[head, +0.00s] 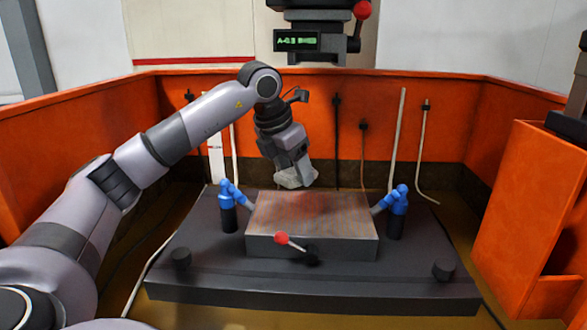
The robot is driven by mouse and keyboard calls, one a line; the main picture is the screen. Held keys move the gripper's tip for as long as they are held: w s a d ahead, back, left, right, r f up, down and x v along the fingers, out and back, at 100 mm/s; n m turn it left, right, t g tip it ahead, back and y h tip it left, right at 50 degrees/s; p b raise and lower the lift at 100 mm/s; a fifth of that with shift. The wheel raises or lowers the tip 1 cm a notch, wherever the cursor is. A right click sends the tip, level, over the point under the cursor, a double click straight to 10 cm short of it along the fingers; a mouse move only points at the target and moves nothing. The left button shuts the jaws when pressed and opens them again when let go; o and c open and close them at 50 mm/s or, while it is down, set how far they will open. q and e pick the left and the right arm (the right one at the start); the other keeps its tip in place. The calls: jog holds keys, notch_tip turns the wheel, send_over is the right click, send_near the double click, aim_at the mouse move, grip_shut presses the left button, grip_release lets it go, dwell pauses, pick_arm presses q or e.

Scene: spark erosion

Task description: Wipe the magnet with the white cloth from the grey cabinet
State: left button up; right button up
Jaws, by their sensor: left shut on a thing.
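The magnet (320,214) is a grey rectangular block with a reddish-brown stained patch on its top face. It sits in the middle of a dark base plate. A lever with a red knob (282,238) is on its front face. My left gripper (296,176) is over the back left part of the magnet, pointing down. It is shut on a crumpled whitish cloth (297,180), which hangs at or just above the magnet's top; I cannot tell whether they touch. The fingertips are largely hidden by the cloth. My right gripper and the grey cabinet are not in view.
Blue-jointed nozzles (229,205) and (396,210) stand left and right of the magnet. A machine head with a green display (297,41) hangs above. Orange tank walls (385,115) surround the dark base plate (330,285), and an orange panel (530,220) stands at right.

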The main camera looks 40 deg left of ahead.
pick_arm(q)
jog(key=shift+r, duration=1.55)
jog(key=shift+f, duration=0.1)
